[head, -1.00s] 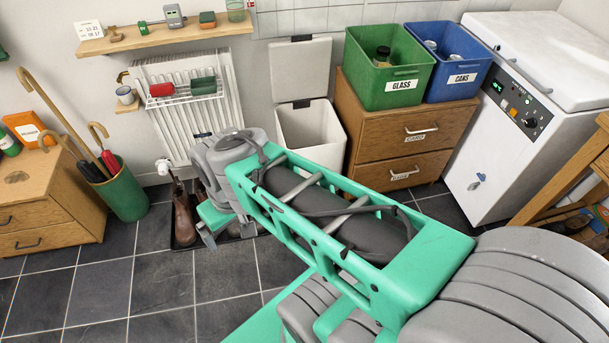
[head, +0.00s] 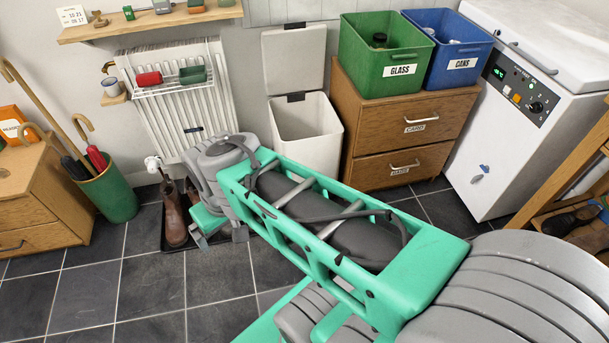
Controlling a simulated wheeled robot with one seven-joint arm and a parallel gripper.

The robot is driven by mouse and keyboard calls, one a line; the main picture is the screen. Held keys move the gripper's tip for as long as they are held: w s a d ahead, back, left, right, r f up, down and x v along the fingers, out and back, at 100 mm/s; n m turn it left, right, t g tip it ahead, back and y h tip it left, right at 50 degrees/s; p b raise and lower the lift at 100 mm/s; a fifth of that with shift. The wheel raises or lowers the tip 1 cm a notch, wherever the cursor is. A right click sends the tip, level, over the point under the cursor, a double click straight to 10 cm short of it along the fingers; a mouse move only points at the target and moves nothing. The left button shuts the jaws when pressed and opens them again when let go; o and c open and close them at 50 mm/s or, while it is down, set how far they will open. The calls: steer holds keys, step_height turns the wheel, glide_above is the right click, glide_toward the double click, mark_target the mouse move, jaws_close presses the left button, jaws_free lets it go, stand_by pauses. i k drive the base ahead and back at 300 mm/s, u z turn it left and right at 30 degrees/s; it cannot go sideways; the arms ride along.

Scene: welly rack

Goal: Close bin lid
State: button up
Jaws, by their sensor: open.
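The white bin (head: 307,135) stands on the floor against the wall, left of the wooden drawer unit. Its pale lid (head: 293,62) is open, standing upright behind the bin's mouth, with a dark hinge at its lower edge. My gripper (head: 219,238) is low at the end of my arm, left of and in front of the bin, beside the boots. Its grey fingers are apart and it appears empty. It is clear of the lid. My arm hides part of the bin's lower front.
Brown boots (head: 174,215) stand on a dark tray below the white radiator (head: 185,105). The green glass box (head: 387,55) and blue cans box (head: 447,50) sit on the drawer unit (head: 400,140). An umbrella stand (head: 112,195) is at left. Tiled floor is free in front left.

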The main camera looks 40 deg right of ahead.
mark_target(294, 56)
steer(key=z, duration=1)
steer(key=i, duration=1.3)
steer(key=z, duration=0.35)
